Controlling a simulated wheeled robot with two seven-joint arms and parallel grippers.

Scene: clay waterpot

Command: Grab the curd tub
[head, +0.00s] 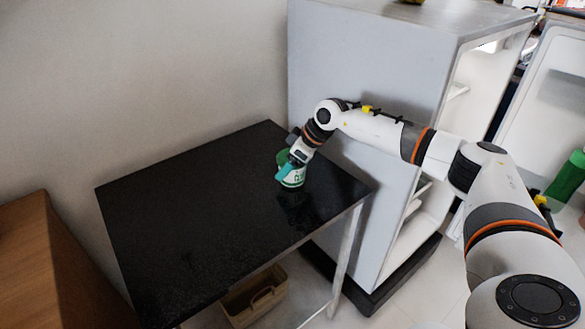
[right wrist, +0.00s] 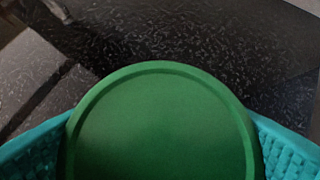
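The curd tub (head: 292,178) is a small white and green tub with a green lid, near the right side of the black table. In the right wrist view its round green lid (right wrist: 160,125) fills the lower middle. My right gripper (head: 287,168) reaches down over the tub, with a teal finger across its near side. In the right wrist view the teal fingers of the right gripper flank the lid, one at each side. They meet its edge with no clear gap, but the lid hides their inner ends, so a firm grip cannot be confirmed. My left gripper is out of view.
The black table (head: 190,230) is otherwise bare. A grey fridge (head: 370,80) with its door open stands close to its right. A brown basket (head: 255,297) is under the table. A wooden cabinet (head: 35,260) stands at the left, and a green bottle (head: 567,177) at the right.

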